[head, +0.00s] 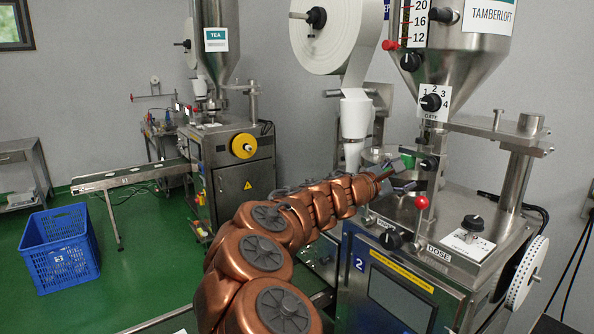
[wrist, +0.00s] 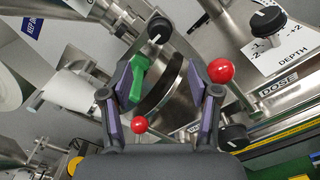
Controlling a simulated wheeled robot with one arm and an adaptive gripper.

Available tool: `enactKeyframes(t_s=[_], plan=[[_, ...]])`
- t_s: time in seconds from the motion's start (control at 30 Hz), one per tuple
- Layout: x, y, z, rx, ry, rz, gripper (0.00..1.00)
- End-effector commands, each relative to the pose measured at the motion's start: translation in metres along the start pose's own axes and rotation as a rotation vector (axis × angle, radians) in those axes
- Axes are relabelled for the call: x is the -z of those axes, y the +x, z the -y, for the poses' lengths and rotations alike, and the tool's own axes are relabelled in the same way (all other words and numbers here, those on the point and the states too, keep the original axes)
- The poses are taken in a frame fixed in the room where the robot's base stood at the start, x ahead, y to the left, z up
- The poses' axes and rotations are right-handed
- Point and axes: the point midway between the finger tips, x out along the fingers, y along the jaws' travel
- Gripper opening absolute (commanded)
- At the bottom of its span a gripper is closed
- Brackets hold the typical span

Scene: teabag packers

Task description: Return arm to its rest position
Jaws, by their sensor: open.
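My copper-coloured arm reaches from the bottom of the head view to the near packing machine (head: 400,290), which carries a "2" label. My gripper (head: 403,176) is at its end, close to the machine's dosing area below the hopper (head: 440,60). In the wrist view my gripper (wrist: 160,85) is open, with its two purple-padded fingers spread and nothing held. A green lever (wrist: 138,82) shows between the fingers, nearer the left one. I cannot tell whether the left finger touches it. A red ball knob (wrist: 221,70) shows just beside the right finger.
Another red ball (wrist: 139,125) shows low between the fingers. A black knob (wrist: 159,29) lies beyond them. A paper roll (head: 328,35) hangs above my arm. A second machine (head: 235,165), a conveyor (head: 130,177) and a blue crate (head: 58,248) stand left, with green floor free around them.

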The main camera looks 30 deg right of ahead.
Motion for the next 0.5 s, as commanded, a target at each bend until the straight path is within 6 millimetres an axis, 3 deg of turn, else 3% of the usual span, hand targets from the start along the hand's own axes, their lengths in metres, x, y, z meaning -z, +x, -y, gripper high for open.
enactKeyframes(t_s=[0.17,0.3,0.37,0.5], plan=[[-0.001,0.0,0.0,0.001,0.003,0.0,0.61],[-0.014,-0.01,0.007,0.038,0.08,0.003,0.61],[-0.025,-0.018,0.016,0.078,0.158,0.001,0.61],[-0.045,-0.051,0.057,0.234,0.392,-0.024,0.61]])
